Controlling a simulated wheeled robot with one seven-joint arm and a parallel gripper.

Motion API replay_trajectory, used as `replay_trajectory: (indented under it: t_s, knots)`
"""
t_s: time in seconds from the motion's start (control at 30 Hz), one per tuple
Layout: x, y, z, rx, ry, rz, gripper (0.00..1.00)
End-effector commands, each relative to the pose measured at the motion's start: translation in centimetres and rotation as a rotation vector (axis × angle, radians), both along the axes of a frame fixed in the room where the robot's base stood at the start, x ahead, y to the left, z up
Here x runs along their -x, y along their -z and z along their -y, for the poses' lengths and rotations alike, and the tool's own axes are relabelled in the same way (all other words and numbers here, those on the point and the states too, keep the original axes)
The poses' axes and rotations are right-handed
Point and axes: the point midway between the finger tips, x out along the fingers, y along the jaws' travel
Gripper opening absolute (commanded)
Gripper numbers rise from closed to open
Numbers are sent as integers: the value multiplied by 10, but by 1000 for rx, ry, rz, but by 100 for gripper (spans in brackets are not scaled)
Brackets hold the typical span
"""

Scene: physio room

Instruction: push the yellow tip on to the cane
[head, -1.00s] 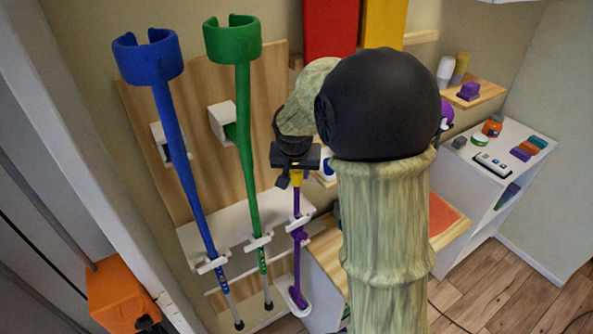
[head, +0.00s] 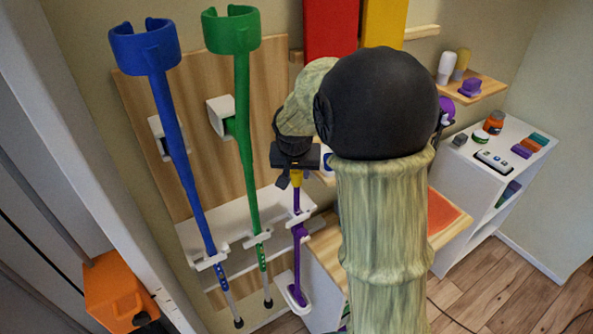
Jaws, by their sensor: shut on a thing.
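My gripper (head: 290,179) is shut on the yellow tip (head: 296,177), which shows just below the dark gripper body. The purple cane (head: 298,248) stands in a white holder to the right of the two crutches. The tip sits at the cane's upper end, in line with the shaft. They look to be touching, but my gripper hides part of the join and I cannot tell how far the tip is on. The cane's foot rests in a small white cup (head: 292,299).
A blue crutch (head: 180,170) and a green crutch (head: 243,140) stand in white clips left of my gripper, against a wooden board (head: 196,100). A wooden-topped cabinet is partly hidden behind my arm. A white shelf unit (head: 470,190) with small items stands at right.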

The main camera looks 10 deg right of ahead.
Motion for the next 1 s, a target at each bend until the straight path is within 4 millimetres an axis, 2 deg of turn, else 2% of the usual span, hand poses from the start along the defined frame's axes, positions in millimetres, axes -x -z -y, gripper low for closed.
replay_trajectory:
  t_s: [0.3,0.33,0.43,0.47,0.67,0.77,0.8,1.0]
  knots:
    - [0,3,0,0,0,-2,5]
    - [0,3,0,0,0,-2,34]
    - [0,2,0,0,0,-1,54]
    - [0,2,0,0,0,-1,57]
    - [0,2,0,0,0,-1,57]
    - [0,2,0,0,0,-1,77]
    - [0,2,0,0,0,-1,79]
    - [0,2,0,0,0,0,79]
